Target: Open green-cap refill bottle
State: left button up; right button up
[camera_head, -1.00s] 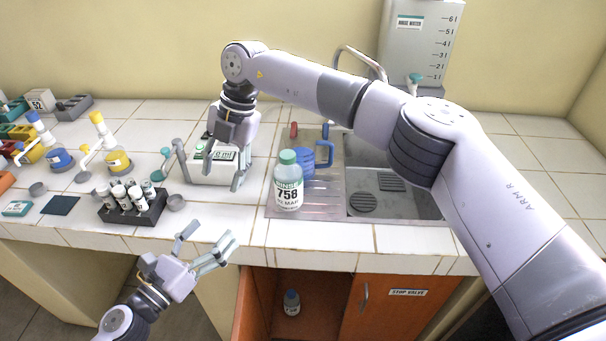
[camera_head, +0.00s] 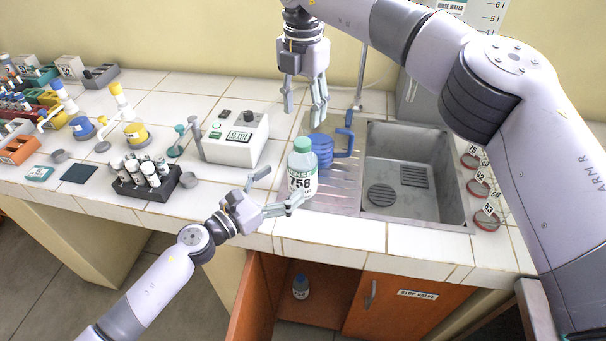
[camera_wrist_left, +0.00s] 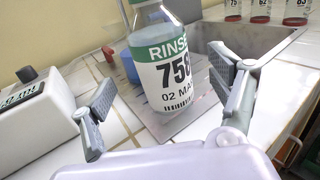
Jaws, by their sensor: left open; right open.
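The green-cap refill bottle (camera_head: 302,172) stands upright on the metal drainboard left of the sink. Its label reads RINSE 758, and its green cap (camera_head: 302,145) is on. My left gripper (camera_head: 282,190) is open, its fingers pointing at the bottle from the lower left. In the left wrist view the bottle (camera_wrist_left: 165,75) stands ahead between the spread fingers (camera_wrist_left: 165,105), and its cap is out of the picture. I cannot tell whether a finger touches it. My right gripper (camera_head: 304,108) is open and empty, pointing down above and behind the bottle.
A blue jug (camera_head: 322,150) stands just behind the bottle. A white device (camera_head: 235,138) is to the left, with a black vial rack (camera_head: 148,186) further left. The sink (camera_head: 412,165) is to the right.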

aim_at(302, 168)
pick_arm(q)
jog(key=x, duration=0.7)
pick_arm(e)
jog(key=shift+a, duration=0.1)
pick_arm(q)
jog(key=c, duration=1.9)
grip_shut()
pick_arm(e)
jog(key=m, duration=0.5)
jog(key=shift+m, duration=0.4)
jog(key=m, duration=0.3)
jog(key=shift+m, duration=0.3)
jog(key=m, duration=0.3)
jog(key=shift+m, duration=0.4)
jog(key=shift+f, duration=4)
